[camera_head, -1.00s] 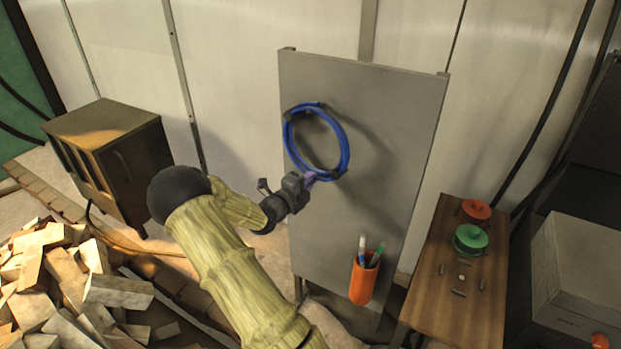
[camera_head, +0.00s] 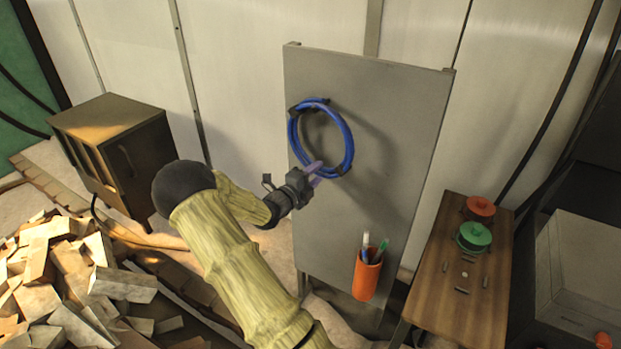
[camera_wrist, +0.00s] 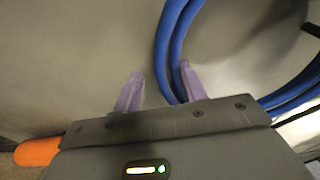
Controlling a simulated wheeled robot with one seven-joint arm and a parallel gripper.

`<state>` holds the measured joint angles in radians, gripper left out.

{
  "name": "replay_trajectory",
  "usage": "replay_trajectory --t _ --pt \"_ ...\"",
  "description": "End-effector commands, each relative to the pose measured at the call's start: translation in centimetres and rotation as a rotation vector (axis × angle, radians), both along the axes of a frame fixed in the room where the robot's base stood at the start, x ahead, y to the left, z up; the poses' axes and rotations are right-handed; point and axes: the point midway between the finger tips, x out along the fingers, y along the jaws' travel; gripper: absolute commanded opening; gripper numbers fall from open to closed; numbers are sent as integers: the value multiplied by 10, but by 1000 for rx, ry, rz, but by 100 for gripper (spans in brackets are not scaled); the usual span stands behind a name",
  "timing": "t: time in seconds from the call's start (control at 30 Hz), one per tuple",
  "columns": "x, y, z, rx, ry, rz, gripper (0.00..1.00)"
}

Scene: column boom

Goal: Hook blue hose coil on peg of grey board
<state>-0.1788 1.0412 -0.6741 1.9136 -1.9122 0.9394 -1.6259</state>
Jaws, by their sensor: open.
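The blue hose coil (camera_head: 348,136) is upright against the upper part of the grey board (camera_head: 400,150), with dark bands around it. The peg cannot be made out clearly; a dark piece shows at the coil's upper left. My gripper (camera_head: 318,172) is at the coil's lower edge, its purple fingers apart. In the wrist view, the hose strands (camera_wrist: 168,55) of the coil run down between the fingers of my gripper (camera_wrist: 160,82), close to the right finger. Whether that finger touches the hose cannot be told.
An orange cup (camera_head: 367,278) with pens is on the lower board. A dark cabinet (camera_head: 115,150) and a heap of wood blocks (camera_head: 70,290) are at left.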

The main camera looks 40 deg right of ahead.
Motion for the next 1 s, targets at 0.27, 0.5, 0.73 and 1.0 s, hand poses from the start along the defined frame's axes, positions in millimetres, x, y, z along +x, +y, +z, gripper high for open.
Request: replay_trajectory --t 0.27,0.5,0.73,1.0 --pt "-5 26 -1 -2 -1 4 42" --pt "-16 71 -1 -2 -1 3 42" --pt "-28 116 -1 -2 -1 4 42" --pt "-38 160 0 -3 -2 3 42"
